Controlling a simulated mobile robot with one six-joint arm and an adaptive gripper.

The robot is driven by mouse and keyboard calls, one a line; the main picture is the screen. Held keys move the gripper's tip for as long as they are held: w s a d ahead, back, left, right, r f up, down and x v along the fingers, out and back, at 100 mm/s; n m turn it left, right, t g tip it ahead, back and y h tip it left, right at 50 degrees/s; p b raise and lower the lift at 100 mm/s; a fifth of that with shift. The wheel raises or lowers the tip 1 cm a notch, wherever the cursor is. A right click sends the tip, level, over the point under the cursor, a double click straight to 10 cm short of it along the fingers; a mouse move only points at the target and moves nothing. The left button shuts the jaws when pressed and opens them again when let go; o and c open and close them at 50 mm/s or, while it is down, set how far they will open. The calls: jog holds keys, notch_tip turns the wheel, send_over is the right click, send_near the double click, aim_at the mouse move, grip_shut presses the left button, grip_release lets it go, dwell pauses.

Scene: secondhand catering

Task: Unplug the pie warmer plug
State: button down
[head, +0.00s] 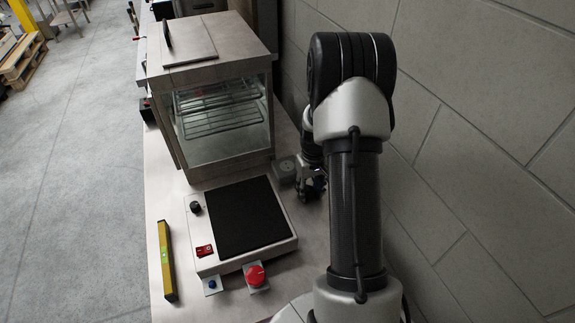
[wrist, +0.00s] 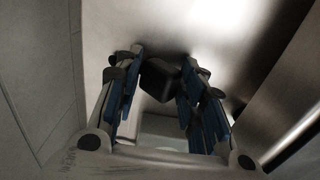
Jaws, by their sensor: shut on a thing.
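The pie warmer (head: 222,120) is a glass-fronted metal cabinet with wire racks, standing on the bench. A small grey box (head: 284,170), apparently the socket, is just left of my gripper. In the wrist view my gripper (wrist: 164,82) is shut on a black plug (wrist: 160,78), between its blue-padded fingers. A pale block (wrist: 165,128) shows below the plug there. I cannot tell whether the plug is seated in a socket.
A hot plate (head: 245,217) with a red switch (head: 204,250) sits in front of the warmer. The block wall (head: 465,150) closes off the right side.

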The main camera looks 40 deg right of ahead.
jog(key=shift+s+a+f, duration=0.1)
jog(key=shift+s+f, duration=0.15)
jog(key=shift+f, duration=0.15)
jog(key=c, duration=1)
grip_release()
jog(key=shift+w, duration=0.1)
jog(key=shift+o, duration=0.2)
jog(key=shift+w+r, duration=0.1)
jog(key=shift+r, duration=0.05)
notch_tip(320, 180, up, 12)
jog(key=shift+f, duration=0.2)
